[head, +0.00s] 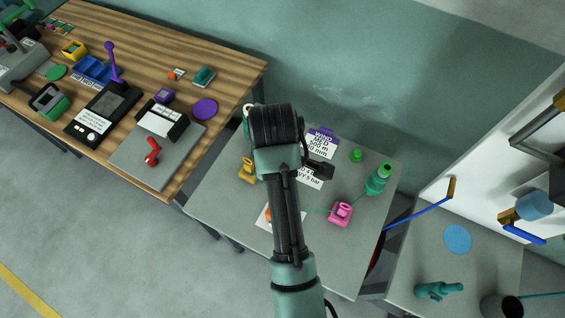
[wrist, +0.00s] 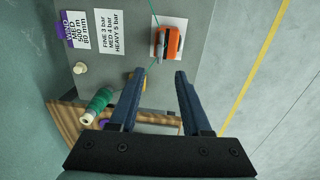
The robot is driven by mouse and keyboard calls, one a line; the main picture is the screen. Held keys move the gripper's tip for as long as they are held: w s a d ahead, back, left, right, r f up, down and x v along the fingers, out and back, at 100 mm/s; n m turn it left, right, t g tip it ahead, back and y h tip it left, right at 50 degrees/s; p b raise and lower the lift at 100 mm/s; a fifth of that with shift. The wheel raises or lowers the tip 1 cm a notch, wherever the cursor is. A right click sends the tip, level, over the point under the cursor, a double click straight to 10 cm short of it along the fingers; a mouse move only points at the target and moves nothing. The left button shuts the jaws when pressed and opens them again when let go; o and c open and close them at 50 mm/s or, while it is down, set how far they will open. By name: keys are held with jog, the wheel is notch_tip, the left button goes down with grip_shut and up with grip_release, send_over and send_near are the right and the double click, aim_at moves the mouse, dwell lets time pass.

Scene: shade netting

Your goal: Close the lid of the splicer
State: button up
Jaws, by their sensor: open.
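The splicer appears to be the small orange device (wrist: 169,42) on a white card in the wrist view. It has a dark patch on its face, and a teal thread runs to it. I cannot tell how far its lid is open. In the head view only an orange edge (head: 267,213) shows beside my arm, which hides the rest. My gripper (wrist: 155,74) is open and empty, its two dark fingers apart, with the splicer beyond the fingertips.
On the grey table (head: 222,192) stand a yellow part (head: 247,170), a pink holder (head: 341,213) and a green cone (head: 378,181). A green spool (wrist: 97,105) stands near the gripper's left finger. A cluttered wooden table (head: 215,62) is at the left. Floor is clear at lower left.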

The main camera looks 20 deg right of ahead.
jog(key=f, duration=0.3)
jog(key=f+p, duration=0.1)
jog(key=f, duration=0.7)
jog(key=shift+w+d+f, duration=0.2)
jog(key=shift+w+d, duration=0.05)
jog(key=shift+d, duration=0.1)
grip_shut()
